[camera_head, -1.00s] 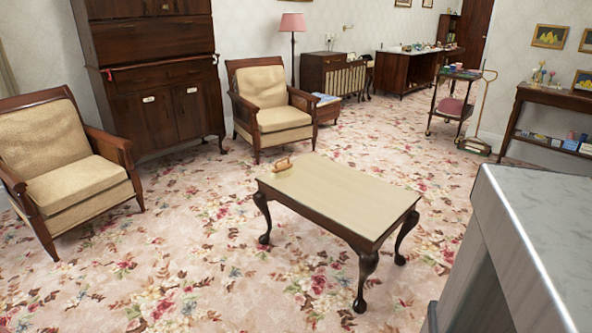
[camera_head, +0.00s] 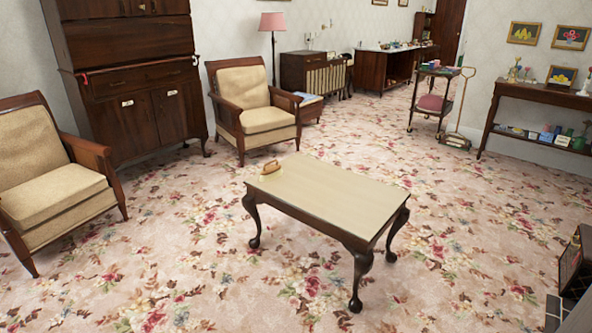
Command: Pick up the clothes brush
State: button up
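A small brown wooden object (camera_head: 271,166), which looks like the clothes brush, lies on the far left corner of the low coffee table (camera_head: 335,198). It is small in the view, so its details are hard to make out. The table has a pale top and dark curved legs, and its top is otherwise bare. My gripper is not in view.
Two cream armchairs (camera_head: 250,105) (camera_head: 50,180) stand behind and left of the table. A dark cabinet (camera_head: 130,90) is at the back left. A trolley (camera_head: 433,100) and side table (camera_head: 545,105) stand at the back right. Open floral carpet surrounds the table.

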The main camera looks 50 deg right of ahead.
aim_at(273, 171)
jog(key=u, duration=0.2)
jog(key=k, duration=0.15)
jog(key=z, duration=1.8)
jog(key=k, duration=0.85)
jog(key=u, duration=0.15)
jog(key=i, duration=0.85)
jog(key=z, duration=0.05)
